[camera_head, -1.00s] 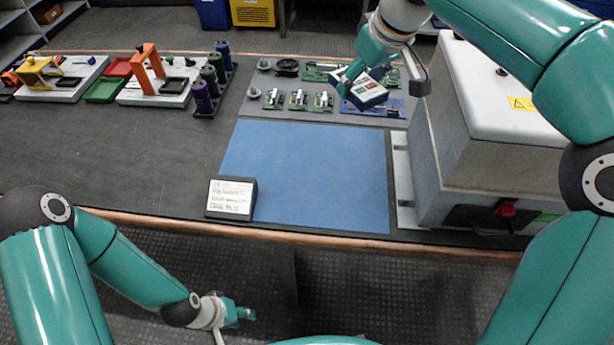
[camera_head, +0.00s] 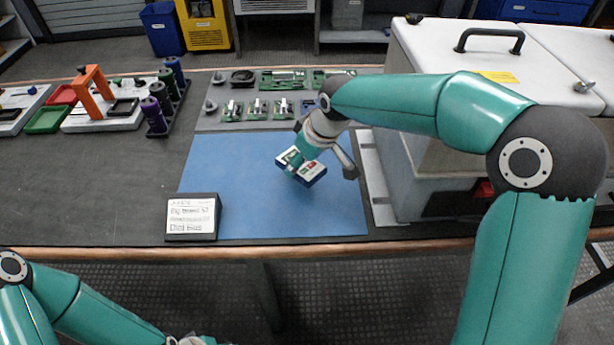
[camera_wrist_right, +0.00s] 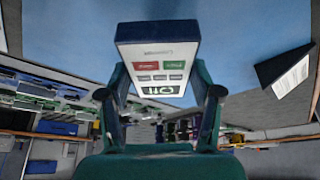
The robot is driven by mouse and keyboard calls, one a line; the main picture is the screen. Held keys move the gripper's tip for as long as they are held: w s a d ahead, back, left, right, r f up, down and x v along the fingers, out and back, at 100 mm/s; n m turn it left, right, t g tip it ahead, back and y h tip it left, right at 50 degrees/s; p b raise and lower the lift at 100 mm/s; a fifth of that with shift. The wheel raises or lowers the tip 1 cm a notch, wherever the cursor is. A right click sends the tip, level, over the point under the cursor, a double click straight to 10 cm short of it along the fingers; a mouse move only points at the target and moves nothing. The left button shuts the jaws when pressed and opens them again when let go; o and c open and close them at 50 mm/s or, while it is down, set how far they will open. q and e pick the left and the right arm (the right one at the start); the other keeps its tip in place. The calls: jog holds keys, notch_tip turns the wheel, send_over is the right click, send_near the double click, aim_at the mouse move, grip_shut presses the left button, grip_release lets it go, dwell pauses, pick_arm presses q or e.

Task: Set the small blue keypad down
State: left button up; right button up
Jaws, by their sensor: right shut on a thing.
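The small blue keypad (camera_head: 312,172) has a white face with red and green buttons. My right gripper (camera_head: 296,163) is shut on it and holds it tilted over the blue mat (camera_head: 240,160). In the right wrist view the keypad (camera_wrist_right: 158,62) sits between the two fingers (camera_wrist_right: 160,98), with the blue mat beyond it. I cannot tell the exact gap between keypad and mat. My left gripper (camera_head: 190,340) is only partly in view at the bottom edge, low in front of the table, and its fingers are cut off.
A sign block (camera_head: 192,217) stands on the mat's front left corner. A large grey cabinet (camera_head: 430,120) stands right of the mat. A grey tray (camera_head: 240,122) with green boards lies behind it. Most of the mat is clear.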

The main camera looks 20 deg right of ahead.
aim_at(303, 174)
jog(key=shift+f+b, duration=0.4)
jog(key=shift+f, duration=1.9)
jog(key=shift+f, duration=0.1)
jog(key=o, duration=1.2)
jog(key=shift+r, duration=0.35)
jog(key=p+v, duration=0.1)
jog(key=v, duration=1)
jog(key=shift+s+r+p, duration=0.2)
jog(key=shift+s+p, duration=0.05)
jog(key=shift+p, duration=0.05)
